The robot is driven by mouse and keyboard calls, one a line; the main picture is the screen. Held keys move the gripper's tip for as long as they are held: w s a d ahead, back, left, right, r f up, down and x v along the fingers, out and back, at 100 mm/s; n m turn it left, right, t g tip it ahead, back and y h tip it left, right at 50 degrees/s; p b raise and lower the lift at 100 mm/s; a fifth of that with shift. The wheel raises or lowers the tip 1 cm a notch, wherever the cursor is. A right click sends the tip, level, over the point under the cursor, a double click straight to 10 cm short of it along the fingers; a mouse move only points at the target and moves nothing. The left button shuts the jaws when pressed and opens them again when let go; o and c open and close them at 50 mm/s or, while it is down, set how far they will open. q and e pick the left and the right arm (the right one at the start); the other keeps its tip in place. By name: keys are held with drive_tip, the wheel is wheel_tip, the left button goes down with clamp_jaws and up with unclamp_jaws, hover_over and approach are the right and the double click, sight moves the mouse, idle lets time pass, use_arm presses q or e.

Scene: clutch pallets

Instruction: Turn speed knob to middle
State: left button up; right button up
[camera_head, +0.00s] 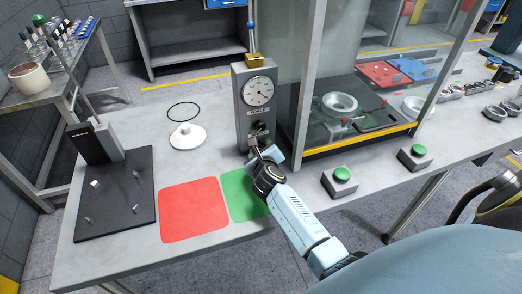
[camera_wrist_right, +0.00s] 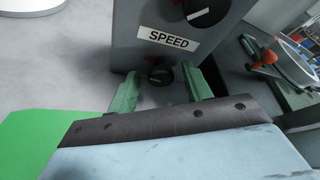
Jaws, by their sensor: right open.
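A grey control box (camera_head: 243,112) with a round dial (camera_head: 258,91) stands upright on the table. In the wrist view its face carries a white SPEED label (camera_wrist_right: 168,38). A black knob with a white pointer line (camera_wrist_right: 205,10) is above the label, partly cut off by the frame edge. A smaller dark knob (camera_wrist_right: 160,76) sits below the label. My right gripper (camera_head: 262,152) is at the box's lower front. In the wrist view my right gripper (camera_wrist_right: 161,84) is open, its green fingers on either side of the lower knob, with gaps visible. Contact cannot be told. My left gripper is not in view.
Red (camera_head: 194,210) and green (camera_head: 243,194) mats lie before the box. A black board (camera_head: 117,195) and white round part (camera_head: 187,136) are left. A glass-walled station (camera_head: 370,100) and two green buttons (camera_head: 342,174) (camera_head: 418,150) are right.

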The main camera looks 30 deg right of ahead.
drive_tip(key=shift+c, duration=0.2)
drive_tip(key=c, duration=0.9)
drive_tip(key=shift+r+p, duration=0.15)
drive_tip(key=shift+p, duration=0.6)
drive_tip(key=m+y+p, duration=0.1)
drive_tip(key=p, duration=0.1)
drive_tip(key=m+p, duration=0.1)
drive_tip(key=p, duration=0.2)
drive_tip(key=shift+d+r+m+y, duration=0.15)
drive_tip(key=shift+m+y, duration=0.25)
drive_tip(key=shift+f+m+y+p, duration=0.2)
drive_tip(key=shift+m+y+p, duration=0.5)
drive_tip(key=shift+p, duration=0.45)
drive_tip(key=o, duration=0.9)
drive_tip(key=shift+o, duration=0.2)
